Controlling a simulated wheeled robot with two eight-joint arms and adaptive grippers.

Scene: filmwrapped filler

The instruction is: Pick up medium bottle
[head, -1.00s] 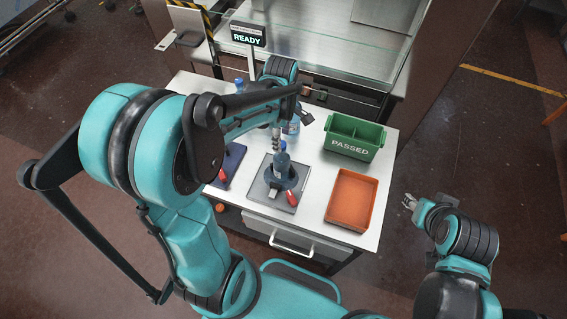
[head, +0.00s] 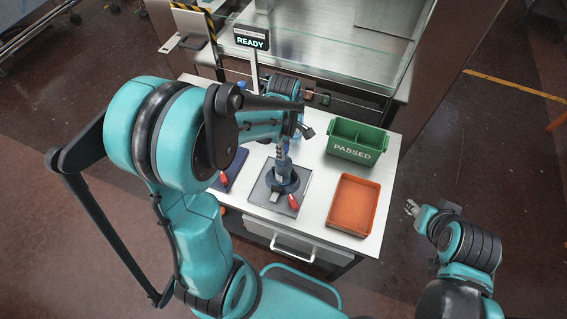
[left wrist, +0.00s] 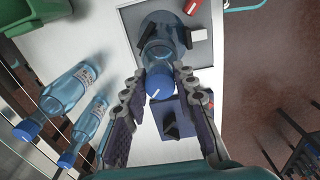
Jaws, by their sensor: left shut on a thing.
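A clear bottle with a blue cap (left wrist: 158,84) stands in a round dark holder on a grey plate (head: 262,192). In the head view its body (head: 284,166) shows below my left gripper (head: 283,150). In the left wrist view the fingers of my left gripper (left wrist: 159,76) lie on both sides of the bottle near its cap, shut on it. Two more blue-capped bottles, a larger one (left wrist: 70,90) and a slimmer one (left wrist: 90,122), stand on the table apart from the gripper. My right gripper (head: 411,208) is empty, its small fingers apart, off the table's right side.
A green two-part bin marked PASSED (head: 357,153) and an orange tray (head: 345,208) stand on the right of the white table (head: 318,180). A dark blue plate (head: 233,168) lies left of the grey one. A READY sign (head: 251,42) and glass-fronted counter stand behind.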

